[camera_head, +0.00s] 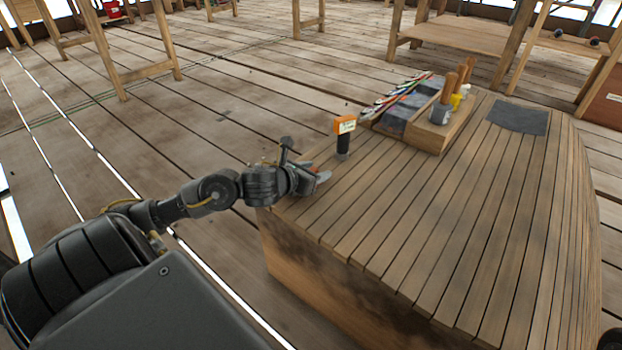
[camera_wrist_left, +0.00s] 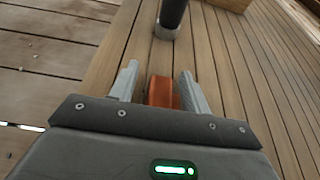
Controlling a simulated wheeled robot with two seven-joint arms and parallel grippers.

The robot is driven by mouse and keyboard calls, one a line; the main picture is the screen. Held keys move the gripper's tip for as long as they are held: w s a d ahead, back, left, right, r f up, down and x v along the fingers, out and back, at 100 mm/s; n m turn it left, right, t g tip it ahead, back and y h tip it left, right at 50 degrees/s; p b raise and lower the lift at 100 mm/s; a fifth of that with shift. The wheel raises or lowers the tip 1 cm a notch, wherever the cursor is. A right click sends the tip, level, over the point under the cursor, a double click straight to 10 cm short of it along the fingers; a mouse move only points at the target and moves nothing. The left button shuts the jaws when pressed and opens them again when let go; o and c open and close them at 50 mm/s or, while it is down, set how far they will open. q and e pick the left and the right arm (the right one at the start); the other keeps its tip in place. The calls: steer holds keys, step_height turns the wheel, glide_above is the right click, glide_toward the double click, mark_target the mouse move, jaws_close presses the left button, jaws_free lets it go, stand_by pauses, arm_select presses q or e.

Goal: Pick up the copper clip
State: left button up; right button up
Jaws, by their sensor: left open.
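In the left wrist view the copper clip (camera_wrist_left: 162,91) is a reddish-brown block on the slatted wooden top. It lies between the two grey fingers of my left gripper (camera_wrist_left: 160,85), and its near part is hidden by the gripper body. Narrow gaps show between the clip and the fingers, so the gripper is open around it. In the head view my left gripper (camera_head: 320,179) is low over the near left corner of the bench, and the clip is mostly hidden there. My right gripper is not in view.
A black-handled tool with an orange head (camera_head: 345,126) stands upright just beyond the gripper. Farther back on the wooden bench (camera_head: 440,220) are a wooden holder (camera_head: 432,132) with handled tools, grey blocks (camera_head: 403,112) and a dark mat (camera_head: 518,117). The bench's middle is clear.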

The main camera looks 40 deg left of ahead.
arm_select(q)
jaws_close()
steer(key=shift+r, duration=0.15)
